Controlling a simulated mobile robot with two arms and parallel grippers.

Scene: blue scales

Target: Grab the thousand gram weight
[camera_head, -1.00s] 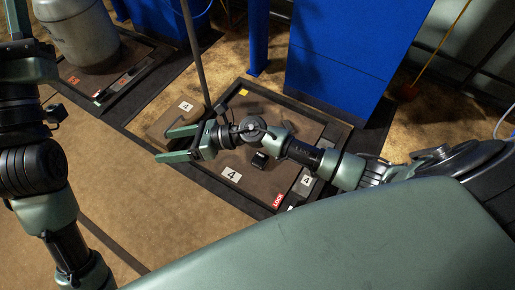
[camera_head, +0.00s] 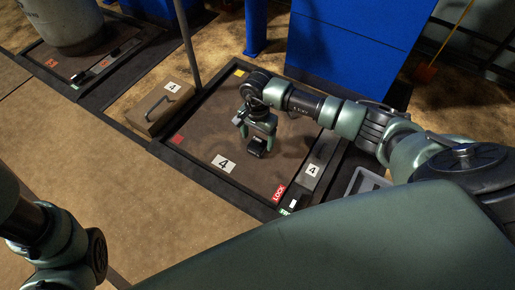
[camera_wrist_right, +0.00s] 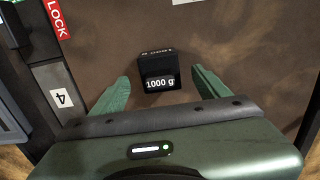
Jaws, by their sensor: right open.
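The thousand gram weight (camera_wrist_right: 158,72) is a small black block with "1000 g" on its side in the right wrist view. It sits on the brown scale plate (camera_head: 205,118), and it also shows in the head view (camera_head: 256,147). My right gripper (camera_head: 258,146) points down over it. In the right wrist view the open green fingers (camera_wrist_right: 158,88) stand on either side of the weight, with a gap to it on both sides. My left arm shows only in part at the lower left of the head view, and its gripper is out of frame.
A brown case (camera_head: 160,106) with a handle, marked 4, stands beside the plate's left edge. A dark frame with a LOCK label (camera_head: 279,193) borders the plate. A blue column (camera_head: 350,45) rises behind. A grey tank (camera_head: 62,22) stands on another scale.

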